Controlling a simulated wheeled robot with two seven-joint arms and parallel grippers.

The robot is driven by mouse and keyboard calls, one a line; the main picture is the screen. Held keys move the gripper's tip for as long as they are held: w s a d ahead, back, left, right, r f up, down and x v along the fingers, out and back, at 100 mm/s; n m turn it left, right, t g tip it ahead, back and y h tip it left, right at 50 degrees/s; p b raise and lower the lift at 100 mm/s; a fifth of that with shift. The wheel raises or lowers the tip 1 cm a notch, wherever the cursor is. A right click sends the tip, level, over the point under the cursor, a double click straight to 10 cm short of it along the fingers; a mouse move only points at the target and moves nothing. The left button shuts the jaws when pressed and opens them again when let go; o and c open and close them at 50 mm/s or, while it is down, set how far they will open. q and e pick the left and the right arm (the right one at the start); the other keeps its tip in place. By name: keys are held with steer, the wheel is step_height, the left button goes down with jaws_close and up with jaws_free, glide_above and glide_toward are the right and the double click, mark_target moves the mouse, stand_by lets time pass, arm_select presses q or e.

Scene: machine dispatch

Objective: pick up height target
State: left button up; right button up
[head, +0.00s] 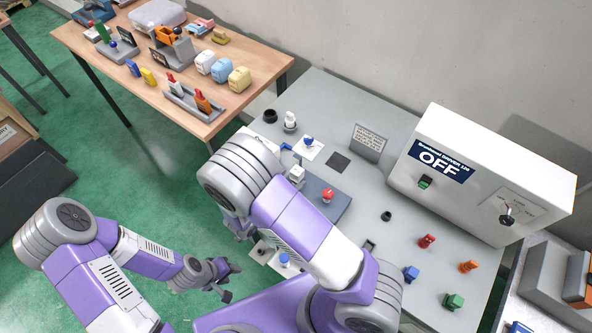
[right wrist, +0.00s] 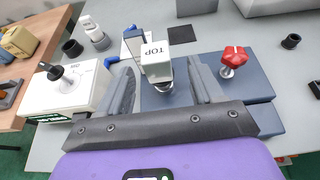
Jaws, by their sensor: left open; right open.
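A white block marked TOP (right wrist: 155,60) stands upright on a dark round base on a blue-grey plate (right wrist: 255,88). What looks like the same block (head: 297,174) shows in the head view, beside my right forearm. My right gripper (right wrist: 161,82) is open. In its wrist view its two fingers lie to the left and right of the block's base, with gaps visible. In the head view my right arm mostly hides this gripper. My left gripper (head: 222,277) is open and empty, low over the green floor left of the grey table.
A red knob (right wrist: 234,57) stands right of the block on the plate. A white box with a black knob (right wrist: 68,85) is to the left. A white machine marked OFF (head: 490,175) stands at the right on the grey table (head: 335,100). A wooden table (head: 105,50) holds several parts.

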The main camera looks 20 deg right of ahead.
mark_target(294, 177)
steer(key=x, duration=0.4)
steer(key=shift+w+f, duration=0.3)
steer(key=shift+w, duration=0.05)
steer(key=shift+s+r, duration=0.1)
steer(key=shift+s, duration=0.1)
steer(key=shift+c, duration=0.3)
steer(key=shift+w, duration=0.1)
steer(key=c, duration=1)
